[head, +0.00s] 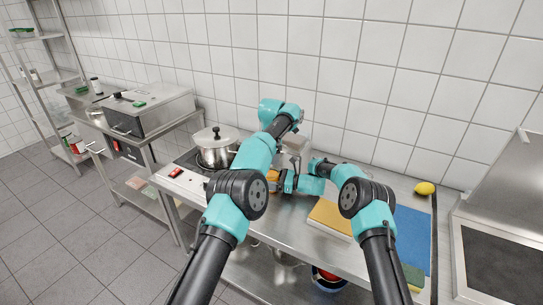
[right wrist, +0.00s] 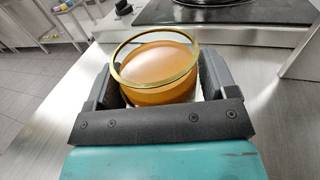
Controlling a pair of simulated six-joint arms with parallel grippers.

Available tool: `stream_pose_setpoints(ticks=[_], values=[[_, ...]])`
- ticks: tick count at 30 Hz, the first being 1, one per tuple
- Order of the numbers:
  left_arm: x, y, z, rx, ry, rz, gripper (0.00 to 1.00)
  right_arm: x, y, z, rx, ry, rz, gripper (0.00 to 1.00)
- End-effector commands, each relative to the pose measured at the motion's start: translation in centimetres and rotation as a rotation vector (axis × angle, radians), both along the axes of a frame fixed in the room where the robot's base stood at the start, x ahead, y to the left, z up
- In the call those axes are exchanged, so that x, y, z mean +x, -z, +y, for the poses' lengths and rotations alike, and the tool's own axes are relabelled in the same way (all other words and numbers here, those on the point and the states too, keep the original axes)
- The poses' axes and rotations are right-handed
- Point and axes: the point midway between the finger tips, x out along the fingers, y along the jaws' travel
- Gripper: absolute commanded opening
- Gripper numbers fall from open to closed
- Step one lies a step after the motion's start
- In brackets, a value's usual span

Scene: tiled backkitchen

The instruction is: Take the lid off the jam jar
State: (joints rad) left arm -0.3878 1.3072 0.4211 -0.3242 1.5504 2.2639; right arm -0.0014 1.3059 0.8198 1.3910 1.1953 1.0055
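The jam jar (right wrist: 158,80) is a clear glass jar with orange jam, between the two fingers of my right gripper (right wrist: 158,90) in the right wrist view. The fingers are closed against its sides. A gold ring (right wrist: 116,72) circles its top; I see jam through it and cannot make out a solid lid. In the head view a small orange part of the jar (head: 272,176) shows beside my right gripper (head: 287,183), low over the steel counter. My left arm reaches in front of this spot; its gripper is hidden behind the arm.
A lidded steel pot (head: 214,153) stands on a hob left of the jar. A yellow-topped board (head: 330,216), a blue mat (head: 414,240) and a lemon (head: 424,188) lie to the right on the counter (head: 275,225). The tiled wall closes the back.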

Motion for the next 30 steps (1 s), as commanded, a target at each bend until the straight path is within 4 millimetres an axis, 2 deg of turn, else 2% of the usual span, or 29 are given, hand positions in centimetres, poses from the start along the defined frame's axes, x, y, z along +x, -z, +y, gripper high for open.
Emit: stream_pose_setpoints(ticks=[1, 6, 17, 30], values=[[0.0, 0.0, 0.0, 0.000, 0.000, 0.000, 0.37, 0.0, 0.0, 0.0, 0.000, 0.000, 0.000, 0.83], [0.0, 0.0, 0.0, 0.000, 0.000, 0.000, 0.37, 0.0, 0.0, 0.0, 0.000, 0.000, 0.000, 0.99], [0.0, 0.0, 0.0, 0.000, 0.000, 0.000, 0.37, -0.1, 0.0, -0.6, 0.000, 0.001, 0.000, 1.00], [0.0, 0.0, 0.0, 0.000, 0.000, 0.000, 0.37, -1.4, 0.0, -6.2, 0.000, 0.002, 0.001, 1.00]])
